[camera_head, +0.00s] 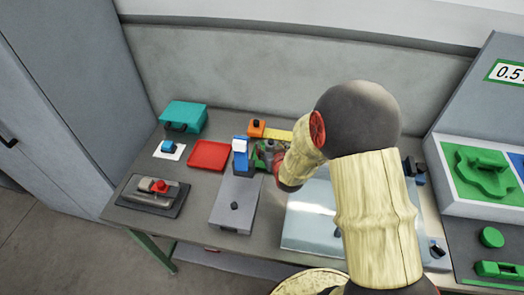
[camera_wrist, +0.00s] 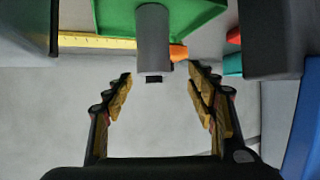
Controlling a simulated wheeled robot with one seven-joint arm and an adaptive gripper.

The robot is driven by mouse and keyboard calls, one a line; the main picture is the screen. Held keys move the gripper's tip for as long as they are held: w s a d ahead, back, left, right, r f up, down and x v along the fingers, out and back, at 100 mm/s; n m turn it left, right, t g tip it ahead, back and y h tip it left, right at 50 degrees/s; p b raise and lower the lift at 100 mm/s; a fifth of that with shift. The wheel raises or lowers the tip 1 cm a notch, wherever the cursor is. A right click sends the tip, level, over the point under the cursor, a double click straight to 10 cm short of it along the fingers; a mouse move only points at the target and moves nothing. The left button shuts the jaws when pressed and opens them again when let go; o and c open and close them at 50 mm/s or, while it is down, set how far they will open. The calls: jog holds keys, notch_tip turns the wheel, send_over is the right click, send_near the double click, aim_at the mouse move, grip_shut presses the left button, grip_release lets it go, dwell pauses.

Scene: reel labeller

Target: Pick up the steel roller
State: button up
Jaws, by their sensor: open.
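The steel roller (camera_wrist: 152,40) appears as a plain grey cylinder in the wrist view, in front of a green holder (camera_wrist: 205,14), with a small dark end at its lower tip. My gripper (camera_wrist: 160,76) is open and empty, its two fingers spread to either side of the roller's lower end. I cannot tell whether they touch it. In the head view, my gripper (camera_head: 277,160) is at the small green holder (camera_head: 260,157), beside a blue and white device; my arm hides part of this spot.
Close by stand the blue and white device (camera_head: 241,158), an orange block (camera_head: 257,128) with yellow tape and a grey plate (camera_head: 235,205). A red tray (camera_head: 209,155), teal box (camera_head: 184,116) and dark tool on a pad (camera_head: 152,190) lie left. A shiny sheet (camera_head: 305,225) lies right.

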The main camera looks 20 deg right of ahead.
jog(key=shift+w+f, duration=0.2)
jog(key=shift+f, duration=0.65)
jog(key=shift+w+d+f, duration=0.1)
jog(key=shift+w+f, duration=0.05)
jog(key=shift+w, duration=0.1)
jog(key=x, duration=0.2)
jog(key=b+x, duration=0.1)
jog(key=x, duration=0.4)
jog(key=shift+d+b, duration=0.35)
jog(key=shift+d, duration=0.05)
grip_shut()
